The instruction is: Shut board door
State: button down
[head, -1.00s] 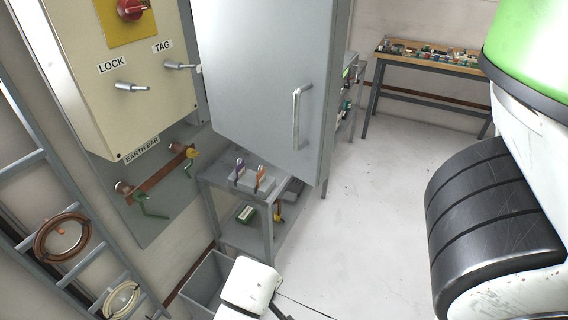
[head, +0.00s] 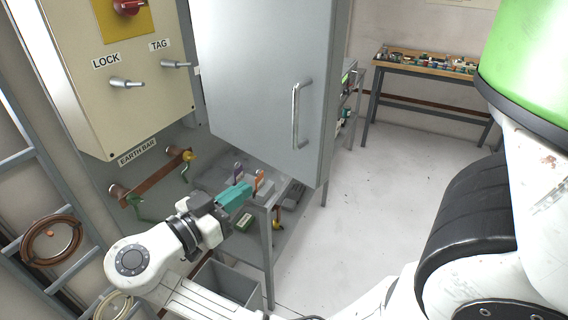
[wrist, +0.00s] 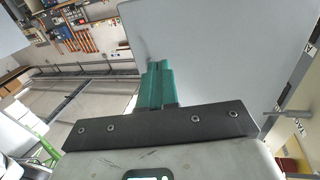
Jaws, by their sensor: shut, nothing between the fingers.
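The board door (head: 268,75) is a large grey panel with an upright bar handle (head: 296,115) near its right edge. It stands out from the wall, beside the cream box, and its hinge side is not clear. The grey panel (wrist: 205,60) filling much of the wrist view appears to be the same door. My gripper (head: 238,194) has teal fingers, shut with nothing between them. It is below the door's lower edge, left of and lower than the handle. Its fingers (wrist: 157,84) point toward the panel in the wrist view; I cannot tell whether they touch.
A cream box (head: 125,75) with LOCK and TAG pegs is on the left wall, above a copper earth bar (head: 150,178). A grey shelf stand (head: 268,215) is below the door. A bench (head: 428,65) stands at the back. The floor to the right is clear.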

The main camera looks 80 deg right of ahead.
aim_at(293, 156)
jog(key=p+x, duration=0.4)
jog(key=x, duration=0.8)
jog(key=shift+s+d, duration=0.15)
jog(key=shift+d, duration=0.15)
jog(key=shift+s+d+f, duration=0.1)
jog(key=shift+s+d, duration=0.1)
jog(key=shift+d, duration=0.2)
